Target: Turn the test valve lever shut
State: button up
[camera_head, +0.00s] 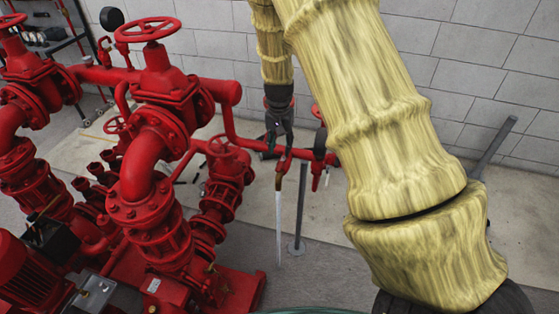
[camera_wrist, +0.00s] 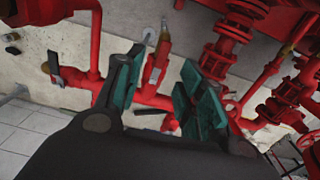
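A small test valve (camera_head: 282,168) hangs under the red horizontal pipe in the head view, with a thin pale stream, like water, running down below it. My gripper (camera_head: 271,140) is just above and beside this valve. In the wrist view, my gripper (camera_wrist: 155,88) is open, its two teal-padded fingers spread apart. A red and brass valve fitting (camera_wrist: 156,66) shows between and beyond the fingers. A dark bar (camera_wrist: 150,112), perhaps a lever, lies low between them. Contact with it cannot be told.
Red pumps and pipework with a large handwheel (camera_head: 148,29) fill the left of the head view. A grey post (camera_head: 300,205) stands beside the stream. Another dark lever (camera_wrist: 55,68) sits on a pipe at left in the wrist view. A block wall (camera_head: 480,50) is behind.

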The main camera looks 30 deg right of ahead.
aim_at(280, 166)
jog(key=shift+w+d+f+p, duration=0.15)
jog(key=shift+f+p, duration=0.45)
jog(key=shift+f, duration=0.9)
jog(key=shift+w+f+p, duration=0.15)
jog(key=shift+f+p, duration=0.45)
jog(key=shift+f, duration=0.85)
jog(key=shift+w+d+f+p, duration=0.15)
jog(key=shift+f+p, duration=0.45)
jog(key=shift+f, duration=0.9)
jog(key=shift+a, duration=0.1)
grip_shut()
